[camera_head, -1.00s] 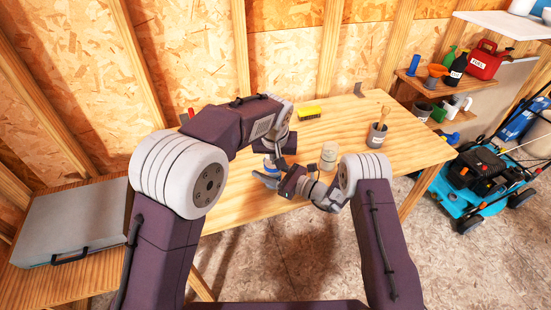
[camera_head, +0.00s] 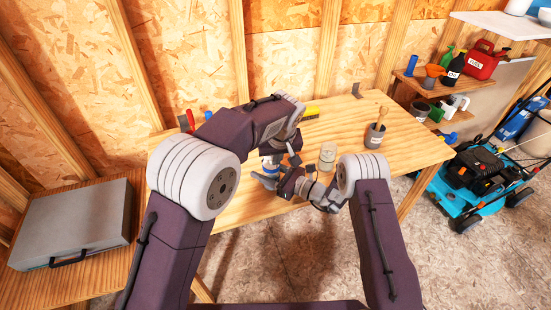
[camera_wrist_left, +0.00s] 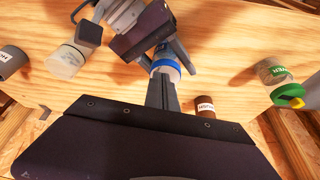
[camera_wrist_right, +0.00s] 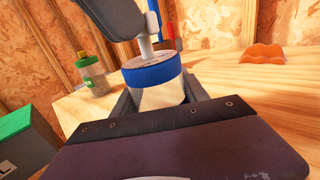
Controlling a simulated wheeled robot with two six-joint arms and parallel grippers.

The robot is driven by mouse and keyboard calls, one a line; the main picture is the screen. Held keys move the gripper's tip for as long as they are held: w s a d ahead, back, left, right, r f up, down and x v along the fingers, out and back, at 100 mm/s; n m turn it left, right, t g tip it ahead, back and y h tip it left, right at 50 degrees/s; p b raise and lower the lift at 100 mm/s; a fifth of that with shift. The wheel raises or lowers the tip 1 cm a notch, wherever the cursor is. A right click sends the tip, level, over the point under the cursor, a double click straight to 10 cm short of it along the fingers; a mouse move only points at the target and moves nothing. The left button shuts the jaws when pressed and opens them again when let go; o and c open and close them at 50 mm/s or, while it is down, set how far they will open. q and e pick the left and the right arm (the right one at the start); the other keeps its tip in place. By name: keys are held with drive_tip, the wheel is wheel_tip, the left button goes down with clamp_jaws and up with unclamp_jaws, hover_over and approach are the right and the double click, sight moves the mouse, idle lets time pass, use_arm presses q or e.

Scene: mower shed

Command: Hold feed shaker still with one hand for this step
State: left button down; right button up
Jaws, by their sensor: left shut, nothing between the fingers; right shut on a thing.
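The feed shaker is a whitish tub with a blue lid (camera_wrist_right: 152,72). My right gripper (camera_wrist_right: 158,98) is shut around its body, one finger on each side. The shaker stands upright at the table's front part. In the head view only a bit of the blue lid (camera_head: 269,164) shows between my arms. My left gripper (camera_wrist_left: 162,95) is shut and empty, pointing down just above the lid. In the right wrist view its tip (camera_wrist_right: 146,46) is at the lid's top; I cannot tell whether it touches.
A clear jar (camera_head: 327,153) stands right of my right gripper, with a grey brush pot (camera_head: 375,135) beyond. A green-lidded jar (camera_wrist_left: 275,75) and a small brown labelled tin (camera_wrist_left: 205,105) are near my left gripper. The table's right end is clear.

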use_arm(q)
drive_tip(key=n, duration=0.1)
drive_tip(key=w+d+n+y, duration=0.1)
drive_tip(key=n, duration=0.3)
drive_tip(key=shift+w+d+g+y, duration=0.15)
drive_tip(key=shift+w+g+y, duration=0.1)
drive_tip(key=shift+g+y, duration=0.15)
drive_tip(key=shift+w, duration=0.2)
drive_tip(key=shift+w+d, duration=0.1)
drive_tip(key=shift+w, duration=0.8)
drive_tip(key=shift+a, duration=0.2)
drive_tip(key=shift+s+a, duration=0.3)
drive_tip(key=shift+a, duration=0.5)
use_arm(e)
drive_tip(key=shift+d, duration=0.1)
